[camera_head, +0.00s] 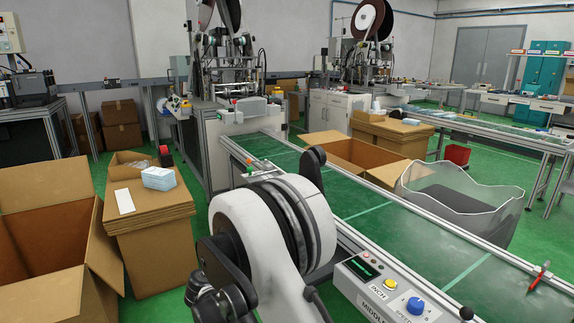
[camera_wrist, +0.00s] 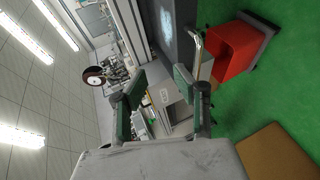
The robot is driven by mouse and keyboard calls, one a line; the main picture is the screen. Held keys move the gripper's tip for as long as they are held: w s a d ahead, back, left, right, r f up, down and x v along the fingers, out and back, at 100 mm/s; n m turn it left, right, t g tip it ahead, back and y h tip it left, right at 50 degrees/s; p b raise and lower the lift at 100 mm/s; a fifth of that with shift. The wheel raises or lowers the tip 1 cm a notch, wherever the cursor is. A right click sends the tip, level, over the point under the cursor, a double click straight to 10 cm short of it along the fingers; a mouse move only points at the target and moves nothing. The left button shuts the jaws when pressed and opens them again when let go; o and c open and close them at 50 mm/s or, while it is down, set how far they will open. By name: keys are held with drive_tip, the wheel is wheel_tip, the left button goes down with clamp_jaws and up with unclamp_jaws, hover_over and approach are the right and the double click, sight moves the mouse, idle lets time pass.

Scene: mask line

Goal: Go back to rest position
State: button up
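My gripper (camera_wrist: 158,88) shows in the wrist view with its two green-padded fingers spread apart. Nothing is held between them. In the head view, my arm stands in the foreground in front of the green conveyor belt (camera_head: 376,217), and the gripper itself cannot be made out there. The wrist view is turned on its side. Machinery (camera_wrist: 108,76) lies in the background behind the fingers, apart from them.
A control box (camera_head: 385,287) sits on the conveyor's near edge. An open carton (camera_head: 45,205) and stacked cardboard (camera_head: 150,215) with a blue pack (camera_head: 158,178) are at left. A translucent bin (camera_head: 462,200) stands beyond the belt. A red bin (camera_wrist: 228,50) shows in the wrist view.

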drive_tip(key=s+d+r+m+g+y, duration=0.2)
drive_tip(key=s+d+r, duration=0.4)
drive_tip(key=d+r, duration=0.35)
drive_tip(key=s+d+r+m+g+y, duration=0.2)
drive_tip(key=s+d+r, duration=0.5)
drive_tip(key=d, duration=0.4)
drive_tip(key=s+d+r+m+y, duration=0.1)
drive_tip(key=s+d+m+y, duration=0.2)
drive_tip(key=s, duration=0.9)
drive_tip(key=s+d+r+m+y, duration=0.2)
drive_tip(key=s+d, duration=0.3)
drive_tip(key=s, duration=0.7)
wheel_tip(320, 180, up, 18)
drive_tip(key=p, duration=1.8)
drive_tip(key=shift+a, duration=0.25)
drive_tip(key=shift+f, duration=0.1)
wheel_tip(320, 180, down, 13)
drive_tip(key=b, duration=1.3)
